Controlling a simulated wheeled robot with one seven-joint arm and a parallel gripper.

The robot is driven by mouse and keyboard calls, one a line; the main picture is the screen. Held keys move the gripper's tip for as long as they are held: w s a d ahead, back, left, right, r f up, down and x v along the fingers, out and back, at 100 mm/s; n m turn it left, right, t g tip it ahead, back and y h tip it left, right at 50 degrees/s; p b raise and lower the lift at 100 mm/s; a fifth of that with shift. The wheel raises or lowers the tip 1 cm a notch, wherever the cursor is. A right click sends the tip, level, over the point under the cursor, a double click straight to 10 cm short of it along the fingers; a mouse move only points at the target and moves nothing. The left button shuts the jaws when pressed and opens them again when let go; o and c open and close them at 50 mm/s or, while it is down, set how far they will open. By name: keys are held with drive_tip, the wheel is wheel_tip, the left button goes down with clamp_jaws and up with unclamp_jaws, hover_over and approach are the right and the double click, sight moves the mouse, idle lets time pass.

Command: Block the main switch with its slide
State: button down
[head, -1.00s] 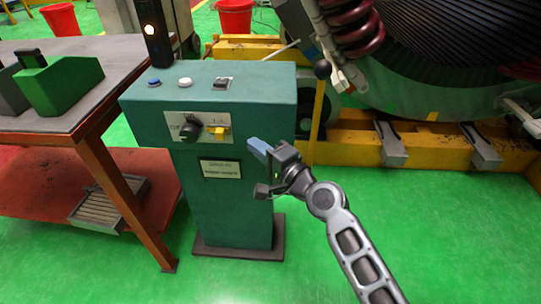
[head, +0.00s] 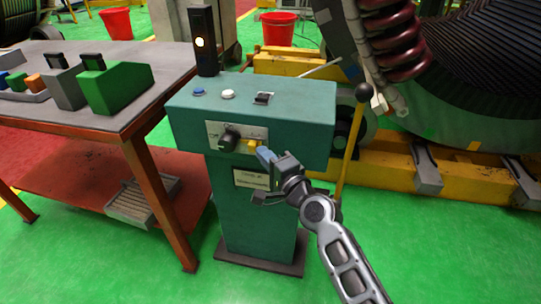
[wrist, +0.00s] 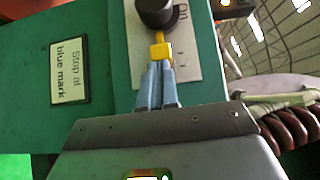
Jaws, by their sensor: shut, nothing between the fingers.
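The main switch is a black round knob (head: 229,141) on a pale plate on the front of the green cabinet (head: 300,136). It also shows at the top of the wrist view (wrist: 157,12). The yellow slide (head: 251,147) sits on the same plate, just right of the knob. In the wrist view the slide (wrist: 161,51) has a thin yellow stem reaching toward the knob. My gripper (head: 264,155) is shut, with its blue fingertips at the slide's outer end. In the wrist view the fingertips (wrist: 158,68) look against or very close to the slide; contact is unclear.
The cabinet top carries a blue button (head: 199,91), a white button (head: 228,94), a black rocker (head: 264,98) and a lit lamp post (head: 203,42). A lever with a black ball (head: 363,92) stands at right. A workbench (head: 75,112) is at left.

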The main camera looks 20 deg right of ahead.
drive_tip(key=shift+w+a, duration=0.25)
drive_tip(key=shift+a, duration=0.15)
drive_tip(key=shift+r, duration=0.1)
drive_tip(key=s+d, duration=0.1)
drive_tip(key=s, duration=0.6)
drive_tip(key=shift+s+d, duration=0.2)
drive_tip(key=shift+s, duration=0.2)
